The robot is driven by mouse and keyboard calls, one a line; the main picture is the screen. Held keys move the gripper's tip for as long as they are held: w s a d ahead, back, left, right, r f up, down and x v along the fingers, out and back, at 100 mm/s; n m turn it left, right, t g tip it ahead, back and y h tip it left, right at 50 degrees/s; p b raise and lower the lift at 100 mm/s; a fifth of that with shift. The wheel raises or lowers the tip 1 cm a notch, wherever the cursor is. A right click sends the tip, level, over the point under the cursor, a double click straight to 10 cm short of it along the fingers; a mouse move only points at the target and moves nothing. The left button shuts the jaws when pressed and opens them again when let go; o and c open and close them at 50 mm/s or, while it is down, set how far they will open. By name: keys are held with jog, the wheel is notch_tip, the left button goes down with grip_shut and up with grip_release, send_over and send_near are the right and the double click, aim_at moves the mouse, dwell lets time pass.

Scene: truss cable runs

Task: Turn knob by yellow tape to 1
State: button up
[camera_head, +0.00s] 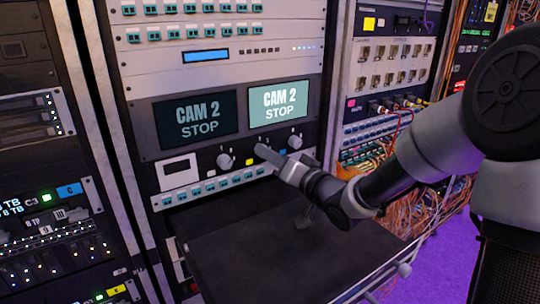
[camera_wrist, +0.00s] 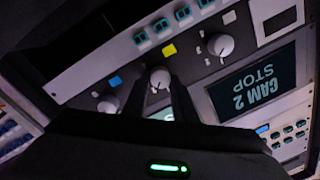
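The middle knob (camera_wrist: 160,77) has a dark pointer line and lies between my fingers in the wrist view. My gripper (camera_wrist: 164,82) is open, with a finger on either side of this knob; firm contact cannot be made out. In the head view my gripper (camera_head: 266,153) reaches the panel and covers the middle knob. The scale numbers are too small to read.
One knob (camera_head: 225,161) is left of the tape and another (camera_head: 295,141) is right of it. A blue tape (camera_wrist: 115,81) is near the latter. Two CAM 2 STOP screens (camera_head: 278,101) sit above. A dark shelf (camera_head: 290,250) juts out below my arm.

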jog(key=c, duration=0.4)
jog(key=shift+c, duration=0.2)
jog(key=shift+s+a+n+h+b, duration=0.1)
jog(key=shift+n+h+b, duration=0.2)
jog(key=shift+n+b, duration=3.7)
jog(key=shift+r+n+p, duration=0.1)
jog(key=shift+n+p, duration=0.7)
jog(key=shift+n, duration=0.1)
jog(key=o, duration=1)
jog(key=shift+o, duration=0.2)
